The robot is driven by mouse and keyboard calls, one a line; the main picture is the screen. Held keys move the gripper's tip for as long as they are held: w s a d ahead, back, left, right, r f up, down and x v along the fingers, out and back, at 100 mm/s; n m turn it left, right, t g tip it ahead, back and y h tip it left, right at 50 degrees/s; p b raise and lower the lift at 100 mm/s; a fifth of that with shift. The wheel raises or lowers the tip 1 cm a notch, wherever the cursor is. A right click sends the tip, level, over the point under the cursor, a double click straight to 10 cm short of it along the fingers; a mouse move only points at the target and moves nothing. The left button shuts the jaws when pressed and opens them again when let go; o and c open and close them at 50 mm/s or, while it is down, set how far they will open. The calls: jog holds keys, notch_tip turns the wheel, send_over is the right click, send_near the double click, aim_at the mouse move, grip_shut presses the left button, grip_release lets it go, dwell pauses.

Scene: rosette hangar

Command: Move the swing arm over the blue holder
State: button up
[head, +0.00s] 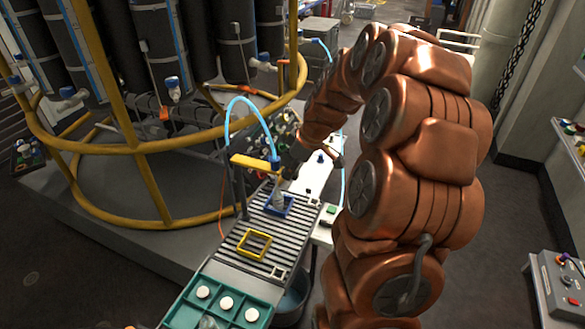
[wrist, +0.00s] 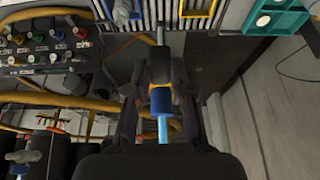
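The swing arm (head: 255,162) is a yellow bar with a blue hose looping to its blue-topped end. The blue holder (head: 279,207) is a small square frame on the slatted rack, with a pale upright item (head: 279,196) in it. It also shows at the top of the wrist view (wrist: 122,14). My gripper (head: 288,168) is at the swing arm's free end, behind the holder in the head view. In the wrist view, my gripper's dark fingers (wrist: 160,80) stand either side of the blue hose fitting (wrist: 161,102); whether they grip it is unclear. A grey nozzle (wrist: 160,32) points beyond them, beside the holder.
A yellow holder (head: 254,243) sits nearer on the slatted rack (head: 235,252). A teal tray (head: 192,313) with white round pieces is at the front. A yellow rail cage (head: 155,185) with dark cylinders stands left. A connector panel (wrist: 45,50) is at the wrist view's left.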

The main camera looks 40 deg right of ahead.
grip_shut()
